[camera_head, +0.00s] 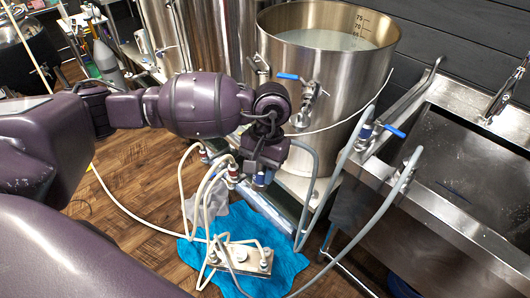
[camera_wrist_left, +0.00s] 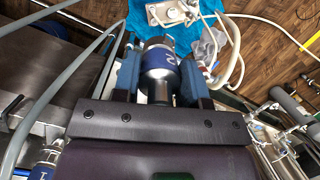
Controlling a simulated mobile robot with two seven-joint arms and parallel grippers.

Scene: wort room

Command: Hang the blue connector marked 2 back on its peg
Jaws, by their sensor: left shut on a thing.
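My left gripper (camera_head: 262,160) is shut on the blue connector (camera_wrist_left: 160,58), a metal fitting with a blue band whose white mark looks like a 2. In the left wrist view it sits between the two blue fingers of the gripper (camera_wrist_left: 160,75). In the head view only a bit of the blue connector (camera_head: 263,178) shows below the gripper, in front of the kettle stand. I cannot make out a free peg in either view. My right gripper is not in view.
A steel kettle (camera_head: 330,75) with a blue-handled valve (camera_head: 290,76) stands behind the gripper. Red-banded hose ends (camera_head: 232,174) hang just left of it. A steel sink (camera_head: 460,150) and grey hoses (camera_head: 385,205) are at right. A plate pump (camera_head: 240,258) rests on a blue cloth (camera_head: 287,265).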

